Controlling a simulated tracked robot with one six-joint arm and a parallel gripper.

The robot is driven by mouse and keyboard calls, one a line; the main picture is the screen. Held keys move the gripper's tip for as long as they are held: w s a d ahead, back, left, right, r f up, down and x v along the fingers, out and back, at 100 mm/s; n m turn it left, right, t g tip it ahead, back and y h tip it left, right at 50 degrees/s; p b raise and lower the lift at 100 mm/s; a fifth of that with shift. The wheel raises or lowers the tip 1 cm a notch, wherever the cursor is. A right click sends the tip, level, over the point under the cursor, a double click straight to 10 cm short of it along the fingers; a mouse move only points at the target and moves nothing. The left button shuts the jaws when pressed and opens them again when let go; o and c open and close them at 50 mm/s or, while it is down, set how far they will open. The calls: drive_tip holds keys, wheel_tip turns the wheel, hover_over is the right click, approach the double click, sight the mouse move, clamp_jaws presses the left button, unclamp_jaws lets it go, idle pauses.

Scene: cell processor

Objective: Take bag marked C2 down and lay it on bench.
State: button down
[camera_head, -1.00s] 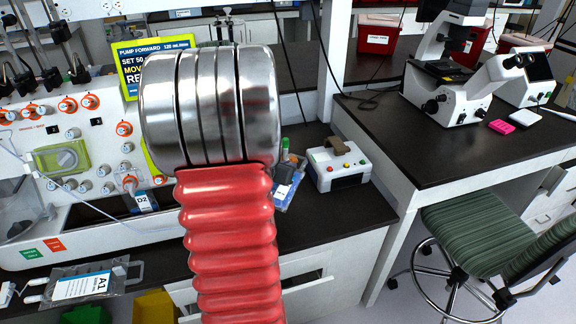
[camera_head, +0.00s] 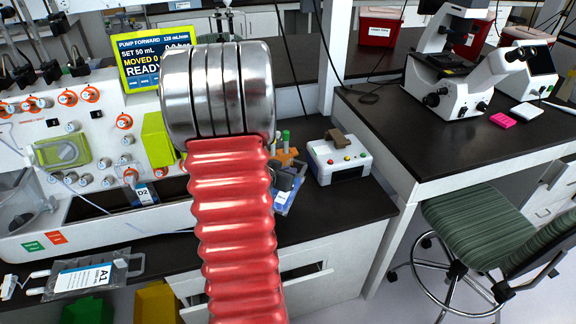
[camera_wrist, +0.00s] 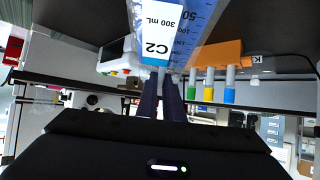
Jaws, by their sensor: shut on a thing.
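The bag marked C2 (camera_wrist: 165,30), clear with blue scale marks and a white "C2 300 mL" label, fills the top middle of the wrist view, which looks upside down. My gripper (camera_wrist: 161,98) is shut on the bag's end with its dark fingers. In the head view, the bag (camera_head: 284,200) shows partly behind my red bellows arm, over the dark bench (camera_head: 335,212) and left of a white box. I cannot tell whether it touches the bench. My arm hides most of the gripper there.
An orange rack (camera_wrist: 218,55) with coloured tubes stands close beside the bag. The white box (camera_head: 338,163) with coloured buttons is on its other side. Bag A1 (camera_head: 85,276) lies at the lower left, and bag D2 (camera_head: 145,194) is at the pump machine. Bare bench shows right of the bag.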

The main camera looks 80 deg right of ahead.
drive_tip(key=shift+f, duration=2.05)
drive_tip(key=c, duration=1.8)
unclamp_jaws()
drive_tip(key=shift+v, duration=6.9)
drive_tip(key=shift+f, duration=0.1)
drive_tip(key=shift+w, duration=0.1)
